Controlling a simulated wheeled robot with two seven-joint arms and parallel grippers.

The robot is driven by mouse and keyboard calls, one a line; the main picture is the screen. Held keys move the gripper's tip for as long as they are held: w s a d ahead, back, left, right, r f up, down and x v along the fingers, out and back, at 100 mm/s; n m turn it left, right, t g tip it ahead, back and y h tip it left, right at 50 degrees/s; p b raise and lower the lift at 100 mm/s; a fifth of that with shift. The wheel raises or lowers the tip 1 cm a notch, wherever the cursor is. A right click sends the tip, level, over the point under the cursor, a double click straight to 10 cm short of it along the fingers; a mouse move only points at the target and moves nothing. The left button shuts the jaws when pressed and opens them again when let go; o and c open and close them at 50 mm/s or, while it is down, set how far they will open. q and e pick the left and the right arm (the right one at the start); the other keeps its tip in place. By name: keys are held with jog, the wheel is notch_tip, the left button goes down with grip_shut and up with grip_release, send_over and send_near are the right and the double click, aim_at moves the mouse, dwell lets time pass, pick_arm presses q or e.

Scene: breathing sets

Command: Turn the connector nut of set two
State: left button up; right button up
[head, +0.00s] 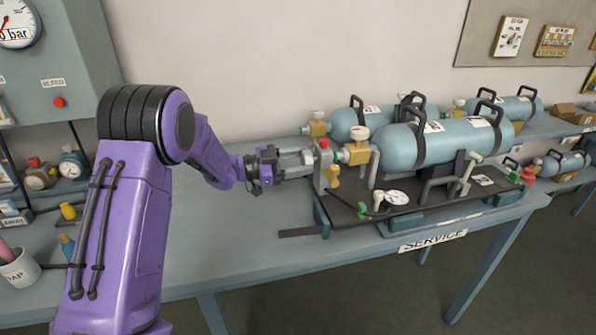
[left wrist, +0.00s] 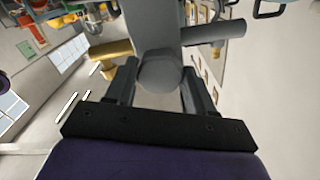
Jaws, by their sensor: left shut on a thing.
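The nearest breathing set has a blue-grey cylinder (head: 440,142) lying on a dark backplate (head: 345,214) on the service table. My left gripper (head: 306,157) reaches this block from the left. In the left wrist view, my left gripper (left wrist: 160,88) is shut on a grey round-ended part (left wrist: 160,71), seemingly the connector nut. Its far side is hidden. My right gripper is out of view.
A gauge (head: 396,198) and hoses lie on the backplate in front of the cylinder. A grey cabinet (head: 62,60) and small gauges stand at the left. The tabletop left of the backplate is mostly clear.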

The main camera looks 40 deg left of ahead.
pick_arm(q)
jog(key=m+b, duration=0.4)
jog(key=b, duration=0.2)
jog(key=m+b, duration=0.5)
jog(key=b, duration=0.2)
jog(key=f+m+b, duration=0.1)
jog(key=m+b, duration=0.4)
jog(key=b, duration=0.2)
jog(key=shift+d, duration=0.15)
jog(key=m+b, duration=1.3)
jog(key=b, duration=0.5)
jog(key=m+b, duration=0.3)
jog(key=m, duration=0.1)
jog(key=shift+r+m, duration=0.15)
jog(key=shift+m, duration=0.25)
jog(key=shift+m+b, duration=0.3)
jog(key=shift+m, duration=0.1)
jog(key=shift+r+m+b, duration=0.2)
jog(key=shift+m+b, duration=0.45)
jog(key=shift+m, duration=0.55)
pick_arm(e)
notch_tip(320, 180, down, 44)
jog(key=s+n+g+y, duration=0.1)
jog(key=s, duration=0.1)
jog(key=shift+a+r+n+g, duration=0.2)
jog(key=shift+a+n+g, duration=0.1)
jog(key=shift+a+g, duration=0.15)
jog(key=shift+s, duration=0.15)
